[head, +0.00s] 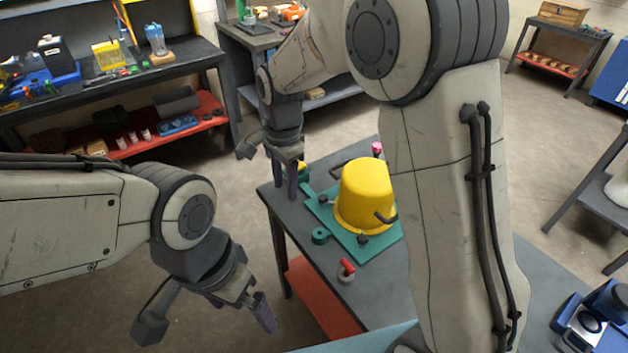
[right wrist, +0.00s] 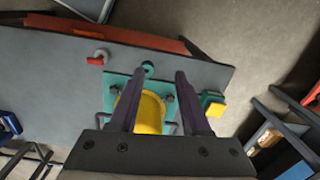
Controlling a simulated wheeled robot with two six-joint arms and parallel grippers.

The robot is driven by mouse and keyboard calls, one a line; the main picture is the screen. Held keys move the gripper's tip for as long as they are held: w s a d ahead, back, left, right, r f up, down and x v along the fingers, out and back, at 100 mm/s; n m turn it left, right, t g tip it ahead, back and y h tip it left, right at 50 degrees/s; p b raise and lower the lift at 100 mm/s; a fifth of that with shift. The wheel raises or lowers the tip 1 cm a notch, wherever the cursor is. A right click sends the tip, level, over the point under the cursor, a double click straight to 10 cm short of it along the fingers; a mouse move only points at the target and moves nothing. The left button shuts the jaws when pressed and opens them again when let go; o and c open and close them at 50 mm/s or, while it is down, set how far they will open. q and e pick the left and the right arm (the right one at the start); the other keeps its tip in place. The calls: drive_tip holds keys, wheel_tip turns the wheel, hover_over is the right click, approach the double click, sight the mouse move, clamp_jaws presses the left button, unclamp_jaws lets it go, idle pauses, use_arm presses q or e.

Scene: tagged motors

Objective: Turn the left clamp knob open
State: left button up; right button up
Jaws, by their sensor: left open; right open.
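A yellow dome-shaped motor (head: 364,195) stands on a teal plate (head: 331,220) on the grey table. One dark clamp knob (head: 323,200) is at the plate's left side, and another dark knob (head: 362,239) is at its front. In the right wrist view the left knob (right wrist: 170,98) shows just inside one finger. My right gripper (head: 287,190) is open and empty, left of the plate by the table's left edge. In the right wrist view its fingers (right wrist: 158,76) frame the motor (right wrist: 151,110). My left gripper (head: 265,312) is open, off the table at lower left.
A pink-topped knob (head: 377,148) is behind the motor. My right arm hides the table's middle. Shelves (head: 110,80) stand behind.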

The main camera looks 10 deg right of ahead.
drive_tip(key=w+d+f+m, duration=0.4)
drive_tip(key=w+d+m, duration=0.2)
drive_tip(key=w+m, duration=0.15)
drive_tip(key=m+p, duration=0.1)
drive_tip(key=m, duration=0.5)
approach(321, 196)
drive_tip(key=f+p, duration=0.1)
drive_tip(key=f, duration=0.3)
drive_tip(key=f+p, duration=0.1)
drive_tip(key=f, duration=0.3)
drive_tip(key=shift+a+f, duration=0.2)
clamp_jaws()
